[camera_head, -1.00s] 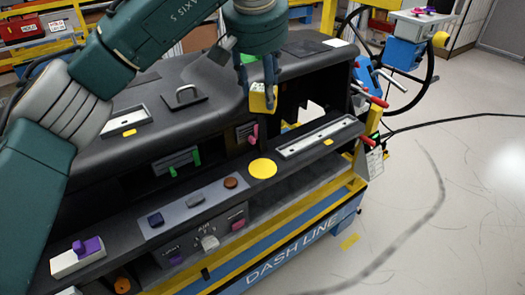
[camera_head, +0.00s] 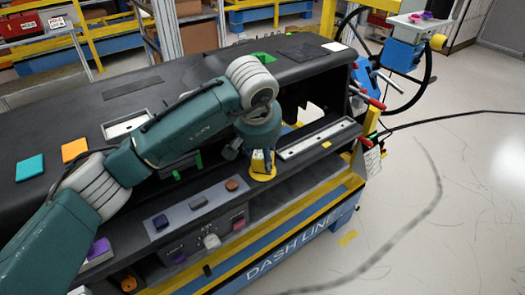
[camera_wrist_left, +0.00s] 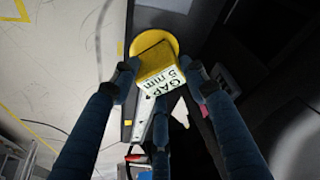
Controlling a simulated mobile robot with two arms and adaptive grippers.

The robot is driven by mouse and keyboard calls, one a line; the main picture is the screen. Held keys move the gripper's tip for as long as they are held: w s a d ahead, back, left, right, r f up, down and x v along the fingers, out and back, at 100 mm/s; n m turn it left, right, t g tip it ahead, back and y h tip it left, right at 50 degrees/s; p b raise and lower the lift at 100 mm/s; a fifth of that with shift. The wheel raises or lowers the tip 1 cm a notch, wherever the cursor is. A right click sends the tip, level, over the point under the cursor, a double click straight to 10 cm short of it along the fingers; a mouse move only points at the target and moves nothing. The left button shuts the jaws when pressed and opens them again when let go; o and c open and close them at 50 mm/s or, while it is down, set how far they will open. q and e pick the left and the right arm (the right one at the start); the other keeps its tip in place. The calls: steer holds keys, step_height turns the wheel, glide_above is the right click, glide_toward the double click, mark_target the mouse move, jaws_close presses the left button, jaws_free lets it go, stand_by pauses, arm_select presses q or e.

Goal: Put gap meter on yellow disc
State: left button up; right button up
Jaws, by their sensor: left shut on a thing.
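The gap meter (camera_head: 258,162) is a small yellow block. In the left wrist view the gap meter (camera_wrist_left: 158,68) shows a white face reading "GAP 5 mm". My left gripper (camera_head: 262,155) is shut on it and points down at the yellow disc (camera_head: 263,177). In the left wrist view the fingers of my left gripper (camera_wrist_left: 162,75) stand either side of the block. The yellow disc (camera_wrist_left: 170,42) lies flat on the dark ledge, directly behind the block. I cannot tell whether the block touches the disc. My right gripper is not in view.
A light slotted strip (camera_head: 318,138) lies right of the disc on the ledge. A button panel (camera_head: 195,207) with coloured pieces is to the left. The black dashboard top (camera_head: 318,68) rises behind. Orange (camera_head: 75,150) and teal (camera_head: 30,168) squares lie on it at left.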

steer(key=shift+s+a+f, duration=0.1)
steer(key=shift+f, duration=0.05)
arm_select(q)
steer(key=o, duration=1.4)
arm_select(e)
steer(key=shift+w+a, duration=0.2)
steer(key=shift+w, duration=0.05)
arm_select(q)
steer(key=shift+r, duration=0.15)
steer(key=shift+s+r, duration=0.1)
steer(key=shift+r, duration=0.15)
steer(key=b+v, duration=0.3)
steer(key=v, duration=0.8)
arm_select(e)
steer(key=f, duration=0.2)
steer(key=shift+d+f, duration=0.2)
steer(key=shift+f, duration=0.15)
arm_select(q)
steer(key=shift+s+r, duration=0.15)
